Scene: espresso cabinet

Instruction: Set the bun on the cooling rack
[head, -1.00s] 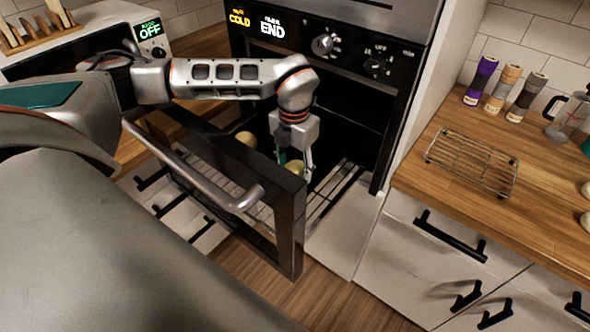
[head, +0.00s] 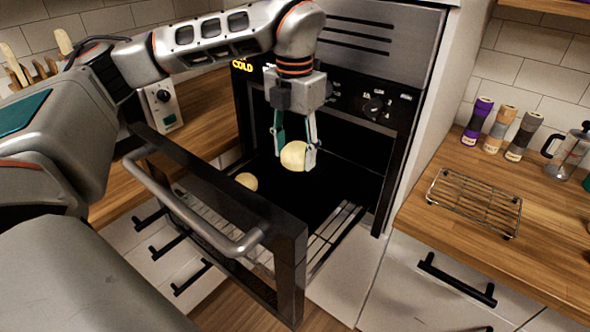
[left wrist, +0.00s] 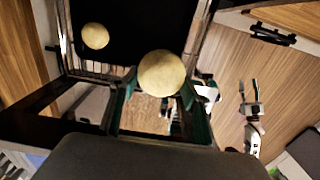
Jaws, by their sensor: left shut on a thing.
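My left gripper (head: 296,152) is shut on a round pale bun (head: 293,155), held in front of the oven opening, above the pulled-out oven rack. The held bun also shows between the fingers in the left wrist view (left wrist: 162,73). A second bun (head: 246,181) lies lower down on the dark tray inside the oven; it shows at upper left in the left wrist view (left wrist: 95,36). The wire cooling rack (head: 475,203) stands empty on the wooden counter at the right, apart from the gripper.
The oven door (head: 284,270) stands open with its bar handle (head: 190,222) at left front. Several spice jars (head: 497,130) and a glass jug (head: 569,153) stand behind the cooling rack. The wooden counter (head: 440,245) is bare in front of the rack.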

